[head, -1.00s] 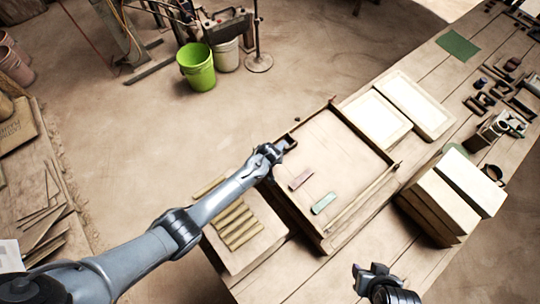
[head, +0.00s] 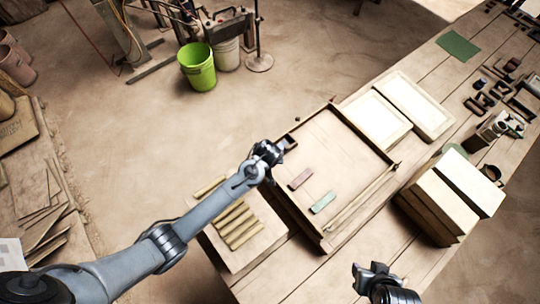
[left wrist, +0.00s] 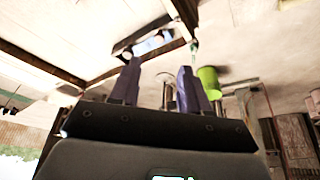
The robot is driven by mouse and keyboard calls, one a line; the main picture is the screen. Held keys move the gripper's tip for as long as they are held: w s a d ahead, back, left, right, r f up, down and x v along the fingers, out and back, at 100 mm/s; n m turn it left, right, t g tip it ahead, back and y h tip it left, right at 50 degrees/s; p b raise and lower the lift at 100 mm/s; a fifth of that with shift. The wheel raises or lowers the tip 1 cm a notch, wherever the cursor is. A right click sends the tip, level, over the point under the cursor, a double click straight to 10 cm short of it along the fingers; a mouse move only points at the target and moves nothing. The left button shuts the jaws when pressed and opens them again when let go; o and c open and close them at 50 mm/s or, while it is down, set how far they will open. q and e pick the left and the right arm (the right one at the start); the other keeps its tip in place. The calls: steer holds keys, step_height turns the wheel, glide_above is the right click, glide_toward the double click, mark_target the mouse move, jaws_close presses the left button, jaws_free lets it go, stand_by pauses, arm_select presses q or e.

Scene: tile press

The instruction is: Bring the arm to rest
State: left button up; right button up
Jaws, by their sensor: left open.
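My left arm reaches in from the left in the head view. Its gripper (head: 284,146) is at the left edge of the wooden tray (head: 330,140), beside a small dark open box. In the left wrist view the gripper's two purple-grey fingers (left wrist: 158,78) stand apart with nothing between them. The small box (left wrist: 150,43) shows beyond the fingertips, with something pale inside. A mauve tile (head: 300,179) and a green tile (head: 323,203) lie apart in the tray. My right gripper (head: 370,272) is at the bottom of the head view; its jaw gap is unclear.
Several yellowish strips (head: 236,221) lie on a board left of the tray, partly under my left arm. Two pale framed panels (head: 415,105) lie beyond the tray. A block stack (head: 440,205) stands to the right. A green bucket (head: 198,66) is on the floor.

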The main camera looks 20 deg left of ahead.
arm_select(q)
steer(key=s+f+g+p, duration=0.1)
steer(key=s+f, duration=0.2)
steer(key=s, duration=0.3)
steer(key=s+f+g, duration=0.1)
steer(key=s+f, duration=0.3)
steer(key=s, duration=0.2)
steer(key=s+a+r+h+p, duration=0.1)
steer(key=s+r+p, duration=0.15)
steer(key=s, duration=0.65)
steer(key=s+a+r+m, duration=0.2)
steer(key=r, duration=0.8)
steer(key=s+a+r+m+t, duration=0.1)
steer(key=s+a+r+m, duration=0.2)
steer(key=r, duration=0.8)
steer(key=shift+s+r, duration=0.2)
steer(key=shift+s, duration=0.15)
